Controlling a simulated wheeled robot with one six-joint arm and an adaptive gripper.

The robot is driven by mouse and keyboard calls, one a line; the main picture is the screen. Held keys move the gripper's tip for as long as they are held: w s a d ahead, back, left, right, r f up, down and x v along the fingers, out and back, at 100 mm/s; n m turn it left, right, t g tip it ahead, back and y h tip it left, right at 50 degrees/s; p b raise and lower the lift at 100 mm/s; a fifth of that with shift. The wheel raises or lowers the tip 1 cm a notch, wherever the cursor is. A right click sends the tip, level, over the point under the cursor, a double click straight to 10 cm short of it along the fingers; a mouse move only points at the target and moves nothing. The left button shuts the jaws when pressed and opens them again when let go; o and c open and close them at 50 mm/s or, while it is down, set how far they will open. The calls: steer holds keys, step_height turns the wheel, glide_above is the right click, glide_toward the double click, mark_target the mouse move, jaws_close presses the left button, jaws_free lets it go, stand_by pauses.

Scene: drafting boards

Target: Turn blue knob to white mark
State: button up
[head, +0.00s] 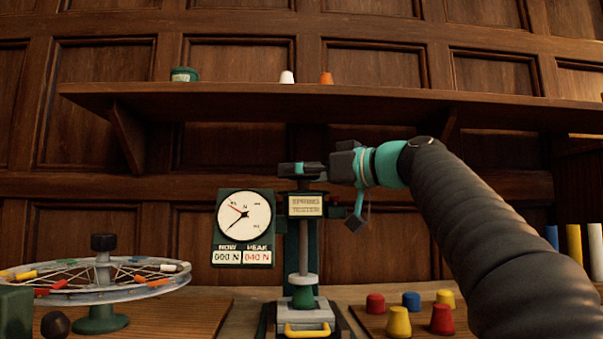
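A small blue knob-like piece (411,300) stands on the wooden board at the lower right, among red and yellow ones. I cannot tell whether it turns, and no white mark shows on or around it. My gripper (348,190) is up at the middle of the view, just right of the spring tester's head, well above the blue piece and to its left. It is seen side-on and small.
The spring tester (305,248) stands at the centre with a dial gauge (243,216) on its left. A spoked wheel (103,275) on a stand is at the left. A shelf (240,96) runs above. Coloured cylinders (574,248) stand at the far right.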

steer(key=c, duration=1.1)
steer(key=shift+w+r+n+g+y+p, duration=0.1)
steer(key=shift+w+n+g+y+p, duration=0.05)
steer(key=shift+n+g+y+p, duration=0.55)
steer(key=shift+c, duration=0.2)
steer(key=n+g+p, duration=0.1)
steer(key=g, duration=0.1)
steer(key=shift+r+g+y, duration=0.15)
steer(key=shift+g+y, duration=0.15)
steer(key=shift+y, duration=0.1)
steer(key=shift+s+f+n+g+y+p, duration=0.1)
steer(key=shift+n+g+y+p, duration=0.1)
steer(key=shift+n+g+p, duration=0.3)
steer(key=shift+s+f+n+g+y+p, duration=0.1)
steer(key=shift+n+g+y+p, duration=0.15)
steer(key=shift+n+g, duration=0.4)
steer(key=o, duration=1.1)
steer(key=shift+o, duration=0.2)
